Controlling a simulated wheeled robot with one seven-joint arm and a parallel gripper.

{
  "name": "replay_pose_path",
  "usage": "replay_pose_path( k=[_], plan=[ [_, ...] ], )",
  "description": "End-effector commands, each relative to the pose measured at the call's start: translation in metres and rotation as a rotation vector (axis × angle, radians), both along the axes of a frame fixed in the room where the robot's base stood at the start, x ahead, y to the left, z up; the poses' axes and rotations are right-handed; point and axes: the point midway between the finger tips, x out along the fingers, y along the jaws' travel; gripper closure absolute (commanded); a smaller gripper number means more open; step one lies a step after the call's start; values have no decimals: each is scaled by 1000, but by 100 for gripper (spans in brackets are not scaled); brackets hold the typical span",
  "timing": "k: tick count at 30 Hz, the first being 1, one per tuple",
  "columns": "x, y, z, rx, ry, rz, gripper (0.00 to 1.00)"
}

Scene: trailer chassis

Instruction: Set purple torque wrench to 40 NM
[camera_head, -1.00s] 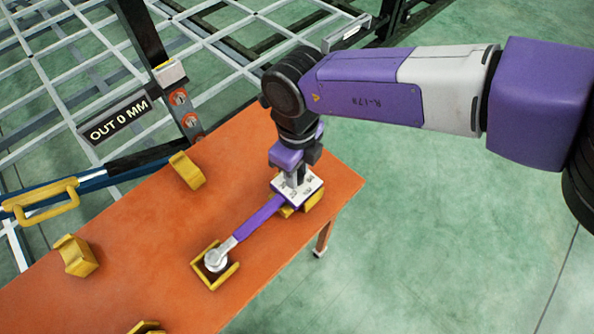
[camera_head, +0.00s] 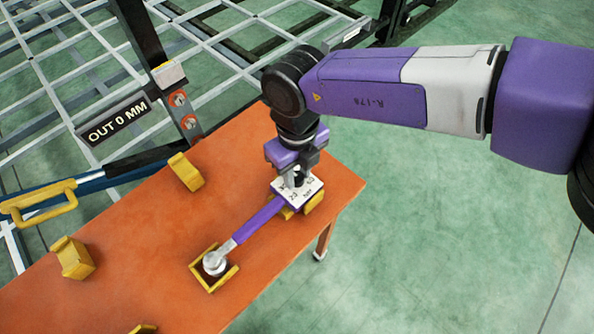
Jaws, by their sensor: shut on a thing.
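The purple torque wrench (camera_head: 258,221) lies on the orange table (camera_head: 150,270). Its round silver head (camera_head: 214,263) sits in a yellow cradle (camera_head: 232,275). Its other end rests by a second yellow holder (camera_head: 312,203), beneath a white dial plate (camera_head: 310,189) with dark markings, "20" among them; the setting cannot be read. My gripper (camera_head: 297,178) points down onto the middle of the plate and is shut on the dial's small knob there, which the fingers mostly hide.
More yellow holders stand on the table: one at the back (camera_head: 186,172), one at the left (camera_head: 74,258). Behind is a white grid frame with a sign reading "OUT 0 MM" (camera_head: 117,118) and a yellow handle (camera_head: 40,202). Green floor is clear at right.

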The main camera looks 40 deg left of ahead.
Motion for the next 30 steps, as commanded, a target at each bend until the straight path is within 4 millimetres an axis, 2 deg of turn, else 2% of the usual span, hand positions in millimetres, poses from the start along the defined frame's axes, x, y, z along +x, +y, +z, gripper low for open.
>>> replay_pose_path(
  k=[2,3,6,17,20,30],
  plan=[
    [0,1,1,1,0,1,100],
    [0,1,1,1,0,1,70],
    [0,0,1,1,0,1,50],
    [0,0,3,1,0,1,50],
    [1,0,12,2,0,0,50],
    [1,1,64,2,-1,1,50]
  ],
)
